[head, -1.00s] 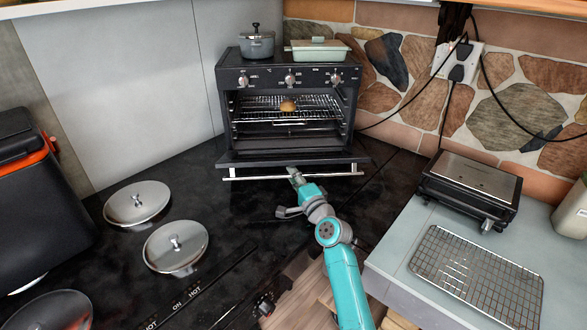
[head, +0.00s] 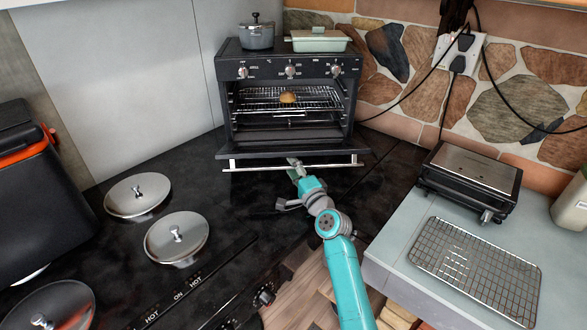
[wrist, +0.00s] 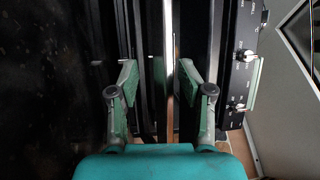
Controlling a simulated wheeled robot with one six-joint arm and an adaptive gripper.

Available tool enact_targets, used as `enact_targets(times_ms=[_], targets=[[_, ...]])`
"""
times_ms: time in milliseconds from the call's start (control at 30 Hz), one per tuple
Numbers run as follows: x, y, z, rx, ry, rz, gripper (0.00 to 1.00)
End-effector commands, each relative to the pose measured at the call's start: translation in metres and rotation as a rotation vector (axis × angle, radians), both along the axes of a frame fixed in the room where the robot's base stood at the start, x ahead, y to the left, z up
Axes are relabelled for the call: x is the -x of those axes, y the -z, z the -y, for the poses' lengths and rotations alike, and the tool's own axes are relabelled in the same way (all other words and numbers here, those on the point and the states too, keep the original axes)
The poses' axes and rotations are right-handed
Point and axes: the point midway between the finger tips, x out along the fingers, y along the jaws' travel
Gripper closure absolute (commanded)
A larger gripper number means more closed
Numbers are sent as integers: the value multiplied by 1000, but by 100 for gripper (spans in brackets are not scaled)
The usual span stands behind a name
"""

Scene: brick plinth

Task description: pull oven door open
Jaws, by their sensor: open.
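The black oven (head: 290,72) stands on the dark countertop, its front facing me. Its door (head: 290,157) is swung down and open, with the cavity exposed. The silver handle (head: 250,168) runs along the door's front edge. My gripper (head: 294,163) is at the middle of this handle, with its jaws apart. In the wrist view, which is turned sideways, the two fingers of my gripper (wrist: 167,85) stand either side of a thin metal bar (wrist: 170,60), apparently the handle. I cannot tell whether a finger touches it. The oven knobs (wrist: 240,55) show at right.
A bread roll (head: 288,97) sits on the oven rack. A pot (head: 256,35) and a green dish (head: 319,41) stand on top. Lidded pans (head: 137,195) lie on the left counter. A grill (head: 470,180) and a wire rack (head: 475,270) occupy the right counter.

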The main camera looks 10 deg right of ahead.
Motion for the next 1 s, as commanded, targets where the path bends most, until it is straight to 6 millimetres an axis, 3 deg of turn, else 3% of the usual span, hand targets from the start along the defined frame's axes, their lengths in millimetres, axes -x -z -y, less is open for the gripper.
enact_targets(times_ms=[167,700,1000], targets=[[12,2,4,0,1,1,50],[100,14,25,-1,1,-1,50],[116,15,28,0,0,0,50]])
